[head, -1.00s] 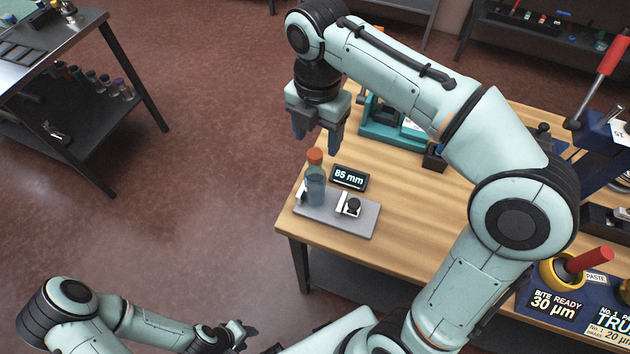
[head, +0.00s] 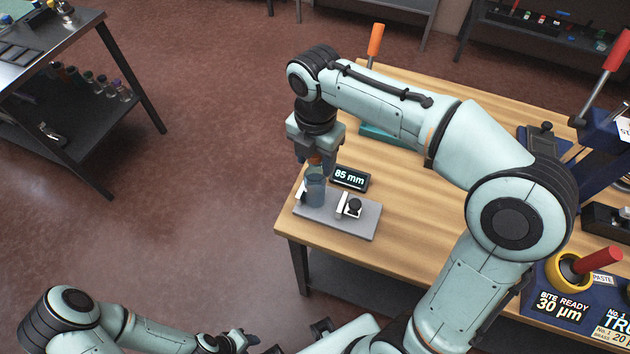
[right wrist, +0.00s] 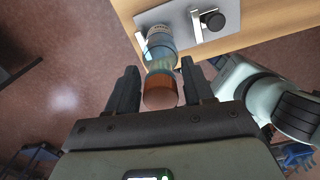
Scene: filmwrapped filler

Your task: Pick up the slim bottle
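The slim bottle (head: 315,190) is a clear bluish bottle with an orange cap, standing upright on a grey plate (head: 352,220) at the table's near left corner. In the right wrist view the bottle (right wrist: 161,50) has its orange cap between the fingers. My right gripper (head: 314,166) is above the bottle, pointing down, with its fingers around the cap. In the right wrist view the right gripper (right wrist: 157,88) is open, with a gap at each side of the cap. My left gripper (head: 245,338) is low at the bottom of the head view; its finger opening is unclear.
An "85 mm" display (head: 350,178) stands right behind the plate. A black knob with a white block (head: 350,206) sits on the plate. The wooden table (head: 410,215) is bare right of the plate. A teal device (head: 385,135) is behind my right arm.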

